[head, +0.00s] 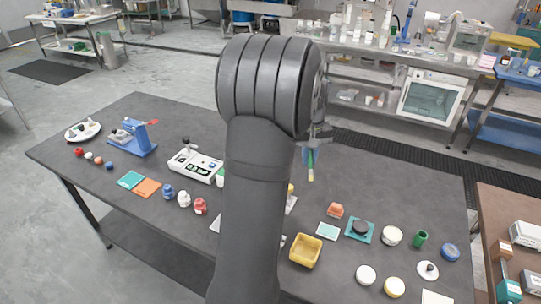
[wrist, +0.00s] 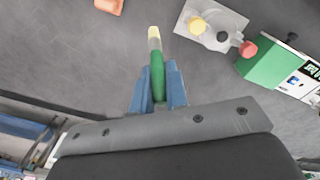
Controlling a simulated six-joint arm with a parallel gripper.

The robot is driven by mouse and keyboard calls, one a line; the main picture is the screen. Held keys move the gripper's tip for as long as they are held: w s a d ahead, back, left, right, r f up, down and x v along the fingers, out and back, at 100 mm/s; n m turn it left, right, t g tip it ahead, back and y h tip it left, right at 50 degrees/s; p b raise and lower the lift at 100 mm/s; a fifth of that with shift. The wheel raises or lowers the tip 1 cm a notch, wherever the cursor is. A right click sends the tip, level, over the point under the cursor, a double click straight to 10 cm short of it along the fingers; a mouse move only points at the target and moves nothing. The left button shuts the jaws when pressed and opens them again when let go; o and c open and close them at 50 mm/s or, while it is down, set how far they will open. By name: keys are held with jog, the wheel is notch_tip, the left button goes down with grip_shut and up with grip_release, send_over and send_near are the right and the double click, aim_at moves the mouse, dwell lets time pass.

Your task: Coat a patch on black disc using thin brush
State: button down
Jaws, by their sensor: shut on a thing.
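My gripper (wrist: 158,82) is shut on a brush with a green handle (wrist: 157,68) and a pale yellow tip. The tip points away from my gripper in the wrist view. In the head view the brush (head: 310,168) hangs tip down above the table, right of my arm. The disc does not show in the wrist view.
A white and green device (head: 195,165) stands left of my arm. My arm hides the table's middle.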

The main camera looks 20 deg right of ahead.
jog(key=s+d+r+y, duration=0.1)
jog(key=s+d+r, duration=0.1)
jog(key=s+d, duration=0.95)
jog(key=shift+n+t, duration=0.3)
jog(key=shift+n, duration=0.1)
jog(key=shift+s+f, duration=0.2)
jog(key=shift+f, duration=2.15)
